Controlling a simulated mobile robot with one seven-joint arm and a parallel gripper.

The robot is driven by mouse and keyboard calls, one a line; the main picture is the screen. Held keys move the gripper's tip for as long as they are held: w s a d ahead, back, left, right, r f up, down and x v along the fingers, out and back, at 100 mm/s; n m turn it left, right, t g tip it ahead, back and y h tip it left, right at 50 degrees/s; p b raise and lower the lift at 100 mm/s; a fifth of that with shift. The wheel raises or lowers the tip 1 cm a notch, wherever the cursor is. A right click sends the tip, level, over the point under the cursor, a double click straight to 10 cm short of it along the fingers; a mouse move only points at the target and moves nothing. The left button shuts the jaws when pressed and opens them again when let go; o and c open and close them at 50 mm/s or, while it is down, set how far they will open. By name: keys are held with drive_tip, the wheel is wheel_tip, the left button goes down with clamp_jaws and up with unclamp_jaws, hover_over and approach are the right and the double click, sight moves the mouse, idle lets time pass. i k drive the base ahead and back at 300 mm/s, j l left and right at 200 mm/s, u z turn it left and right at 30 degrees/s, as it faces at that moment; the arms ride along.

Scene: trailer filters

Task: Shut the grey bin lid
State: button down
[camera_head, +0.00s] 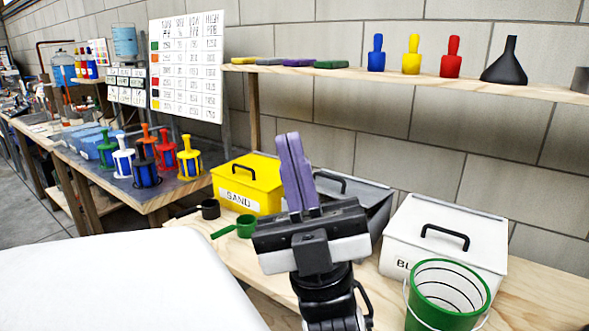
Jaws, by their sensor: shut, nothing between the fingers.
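The grey bin (380,215) stands on the wooden bench between the yellow bin and the white bin. Its grey lid (368,190) with a black handle (331,178) lies over the top of the bin, and it looks low and close to flat. My gripper hides its left and front parts, so I cannot tell whether it is fully seated. My gripper (289,137) is in front of the bin, with its purple fingers pointing up and together. It is shut and empty. I cannot tell whether it touches the lid.
The yellow SAND bin (262,190) is to the left and the white bin (400,245) to the right. A green bucket (420,305) stands in front at right. A green scoop (246,226) and black cup (210,209) lie at left. A shelf (480,85) runs above.

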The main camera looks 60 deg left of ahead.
sight(330, 183)
drive_tip(key=j+u, duration=0.4)
drive_tip(key=j, duration=0.45)
drive_tip(key=j+u, duration=0.35)
drive_tip(key=j, duration=0.55)
drive_tip(key=i, duration=0.05)
